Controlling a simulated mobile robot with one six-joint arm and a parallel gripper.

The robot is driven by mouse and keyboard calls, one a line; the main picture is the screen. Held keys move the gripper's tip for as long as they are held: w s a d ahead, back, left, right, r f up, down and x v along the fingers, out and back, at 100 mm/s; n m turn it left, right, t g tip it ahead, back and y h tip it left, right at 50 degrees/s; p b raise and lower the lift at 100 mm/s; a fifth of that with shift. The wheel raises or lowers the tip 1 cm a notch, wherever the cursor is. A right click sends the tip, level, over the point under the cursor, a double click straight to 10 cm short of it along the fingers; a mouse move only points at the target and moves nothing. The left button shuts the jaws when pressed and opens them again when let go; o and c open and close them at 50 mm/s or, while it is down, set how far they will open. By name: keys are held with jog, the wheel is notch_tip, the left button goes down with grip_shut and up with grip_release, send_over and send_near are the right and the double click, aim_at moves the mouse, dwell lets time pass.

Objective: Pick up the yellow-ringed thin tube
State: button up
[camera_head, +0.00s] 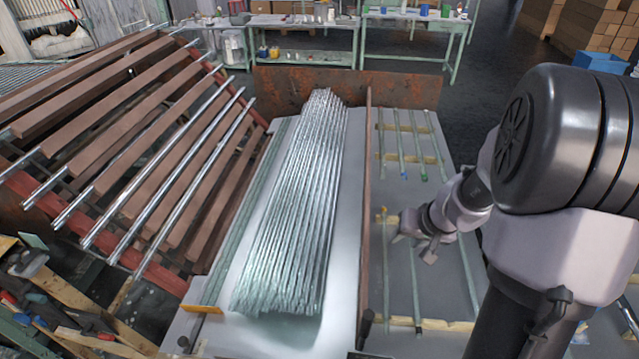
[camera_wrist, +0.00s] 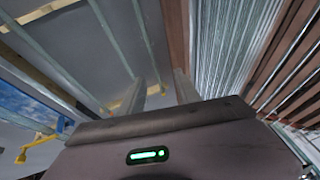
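Thin pale-green glass tubes lie on the grey panel at the right in the head view. One thin tube (camera_head: 386,275) beside the brown divider has a small yellow-orange patch at its far end; I cannot tell whether this is a ring or the wooden strip behind. Another thin tube (camera_head: 414,290) lies to its right, its far end hidden by my gripper (camera_head: 414,250). In the wrist view my gripper (camera_wrist: 159,92) has its two fingers apart. A thin tube (camera_wrist: 147,45) runs towards the gap between them, apparently beyond the fingertips. No tube is visibly gripped.
A brown upright divider (camera_head: 366,190) separates the panel from a dense bundle of glass tubes (camera_head: 295,200). Wooden strips (camera_head: 443,325) cross under the thin tubes. Several more tubes with coloured ends (camera_head: 404,145) lie farther back. A sloping rack (camera_head: 130,130) with long tubes stands at left.

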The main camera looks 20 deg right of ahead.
send_near(386, 262)
jog(key=b+x, duration=0.6)
jog(key=x, duration=0.2)
jog(key=shift+w+f+b, duration=0.1)
jog(key=shift+b, duration=0.3)
jog(key=shift+c, duration=0.2)
grip_shut()
